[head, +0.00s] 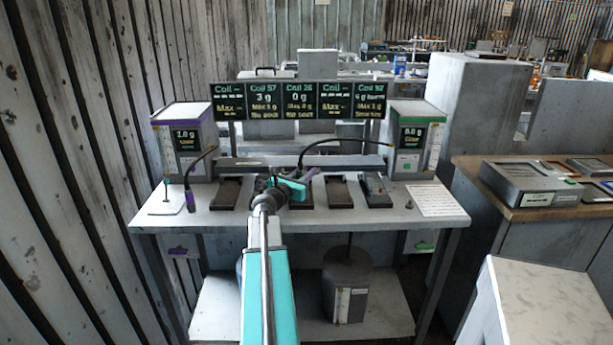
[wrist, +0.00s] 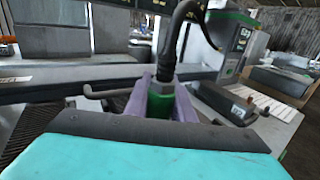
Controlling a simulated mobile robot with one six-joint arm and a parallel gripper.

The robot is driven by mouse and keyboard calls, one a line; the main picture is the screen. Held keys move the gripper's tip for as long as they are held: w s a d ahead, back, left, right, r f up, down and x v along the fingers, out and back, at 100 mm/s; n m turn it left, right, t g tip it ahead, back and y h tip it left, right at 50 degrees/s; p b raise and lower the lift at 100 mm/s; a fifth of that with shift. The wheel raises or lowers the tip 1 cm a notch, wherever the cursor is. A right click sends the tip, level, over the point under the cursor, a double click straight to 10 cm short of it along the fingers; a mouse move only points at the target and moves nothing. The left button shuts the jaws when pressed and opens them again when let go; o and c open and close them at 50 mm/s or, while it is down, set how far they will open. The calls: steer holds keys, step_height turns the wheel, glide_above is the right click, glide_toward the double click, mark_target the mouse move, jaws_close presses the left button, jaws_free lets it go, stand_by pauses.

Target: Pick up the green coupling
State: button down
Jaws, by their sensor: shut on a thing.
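My gripper (head: 303,176) is over the middle of the grey bench in the head view. In the wrist view its two purple fingers (wrist: 160,100) are shut on the green coupling (wrist: 162,106), one on each side. The coupling is upright, with a black hose (wrist: 171,40) rising from its dark collar. In the head view the hose (head: 345,143) arches from the right, green-edged box (head: 407,145) down to my gripper. The fingers hide much of the coupling, and I cannot tell it apart in the head view.
A purple coupling (head: 190,200) hangs on a hose from the left, purple-edged box (head: 185,140). Several dark pads (head: 338,192) line the bench (head: 300,222), one with a grey block (head: 375,186). A display row (head: 300,100) stands behind. A white sheet (head: 436,200) lies at right.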

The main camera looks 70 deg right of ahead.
steer(key=shift+r, duration=0.95)
steer(key=shift+s+a+r, duration=0.1)
steer(key=shift+a, duration=0.25)
steer(key=s+a+b, duration=0.2)
steer(key=s+a, duration=0.1)
steer(key=a, duration=0.6)
steer(key=shift+s+a+r+b, duration=0.2)
steer(key=shift+s+r+b, duration=0.1)
steer(key=shift+r+b, duration=0.05)
steer(key=shift+b, duration=0.35)
steer(key=b, duration=0.3)
steer(key=shift+s+a, duration=0.1)
steer(key=shift+a, duration=0.1)
steer(key=a+b, duration=0.1)
steer(key=b, duration=0.8)
steer(key=shift+s+a, duration=0.3)
steer(key=shift+a, duration=0.1)
steer(key=shift+a+b, duration=0.1)
steer(key=shift+b, duration=0.5)
